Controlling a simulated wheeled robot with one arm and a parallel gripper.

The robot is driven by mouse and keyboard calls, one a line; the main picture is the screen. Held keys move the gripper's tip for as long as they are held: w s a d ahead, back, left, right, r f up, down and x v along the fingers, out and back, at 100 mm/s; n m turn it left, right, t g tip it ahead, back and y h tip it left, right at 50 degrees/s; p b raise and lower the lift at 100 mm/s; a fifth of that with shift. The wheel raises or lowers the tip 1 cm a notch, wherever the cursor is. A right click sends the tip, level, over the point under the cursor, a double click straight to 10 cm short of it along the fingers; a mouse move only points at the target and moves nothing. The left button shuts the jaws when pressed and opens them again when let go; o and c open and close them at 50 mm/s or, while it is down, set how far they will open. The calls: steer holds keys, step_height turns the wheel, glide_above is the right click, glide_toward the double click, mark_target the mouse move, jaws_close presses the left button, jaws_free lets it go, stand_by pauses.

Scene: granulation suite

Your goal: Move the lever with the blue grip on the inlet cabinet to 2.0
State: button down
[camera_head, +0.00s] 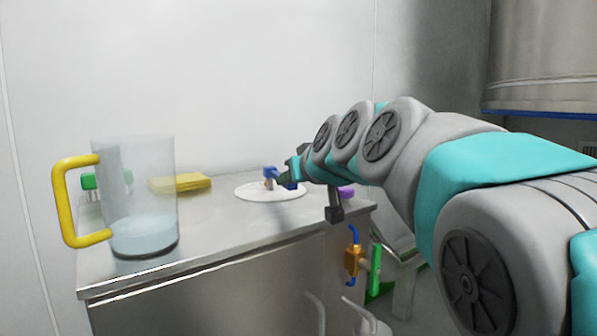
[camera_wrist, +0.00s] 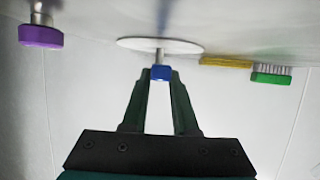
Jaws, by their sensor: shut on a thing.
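The lever has a blue grip (camera_head: 270,171) and stands over a round white dial plate (camera_head: 251,193) on top of the steel cabinet (camera_head: 225,222). My gripper (camera_head: 284,176) reaches in from the right and is shut on the blue grip. In the wrist view the blue grip (camera_wrist: 160,73) sits between the fingertips (camera_wrist: 160,78), with a short metal shaft running to the white plate (camera_wrist: 187,46). Scale marks on the plate cannot be read in either view, so the lever's setting does not show. My gripper hides part of the lever in the head view.
A clear jug (camera_head: 143,200) with a yellow handle stands at the left of the cabinet top. A yellow block (camera_head: 182,183) and a green brush (camera_wrist: 271,77) lie behind it. A purple knob (camera_wrist: 41,36) is at the right. An orange valve (camera_head: 353,260) is on the cabinet's side.

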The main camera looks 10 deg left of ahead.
steer(key=shift+s+a+r+m+t, duration=0.1)
steer(key=shift+a+m+t, duration=0.1)
steer(key=shift+m+t, duration=0.1)
steer(key=c, duration=0.7)
jaws_free()
steer(key=shift+h, duration=0.3)
steer(key=v, duration=0.7)
steer(key=shift+s+d+p, duration=0.2)
steer(key=shift+s+p, duration=0.05)
steer(key=shift+p, duration=0.05)
